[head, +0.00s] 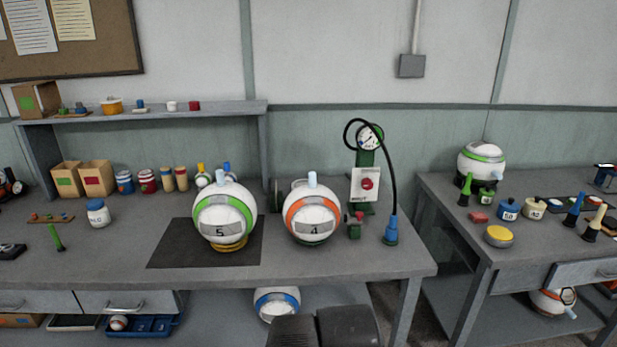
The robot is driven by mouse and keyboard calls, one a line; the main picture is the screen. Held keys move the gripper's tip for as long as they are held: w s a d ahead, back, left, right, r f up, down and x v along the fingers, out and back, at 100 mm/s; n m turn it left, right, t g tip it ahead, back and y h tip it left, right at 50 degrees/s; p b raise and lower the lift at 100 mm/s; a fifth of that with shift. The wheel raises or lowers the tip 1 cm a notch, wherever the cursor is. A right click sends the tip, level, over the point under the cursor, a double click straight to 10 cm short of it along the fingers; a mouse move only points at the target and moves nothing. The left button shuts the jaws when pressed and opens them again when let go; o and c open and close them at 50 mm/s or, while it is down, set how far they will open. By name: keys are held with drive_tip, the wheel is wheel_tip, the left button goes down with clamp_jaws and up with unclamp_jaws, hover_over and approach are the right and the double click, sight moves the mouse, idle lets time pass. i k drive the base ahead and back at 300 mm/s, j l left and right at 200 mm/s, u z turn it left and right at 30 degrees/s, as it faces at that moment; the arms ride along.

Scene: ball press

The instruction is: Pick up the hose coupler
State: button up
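The hose coupler (391,229) is blue and stands upright on a small green base near the right end of the main workbench. A black hose (393,165) runs from its top, up and over to the left, to a round gauge (370,138) on a green stand. No gripper fingers can be made out. Dark parts at the bottom edge look like my own body.
Ball 4 (313,229), with an orange band, stands left of the coupler. A small green and red fitting (355,228) is between them. A gap separates the right bench (463,230).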

sight(391, 230)
drive_tip(key=i+l+u, duration=0.4)
drive_tip(key=l, duration=0.5)
drive_tip(key=i+l+u, duration=0.1)
drive_tip(key=l+u, duration=0.3)
drive_tip(key=l, duration=0.5)
drive_tip(key=l+u, duration=0.4)
drive_tip(key=l, duration=0.6)
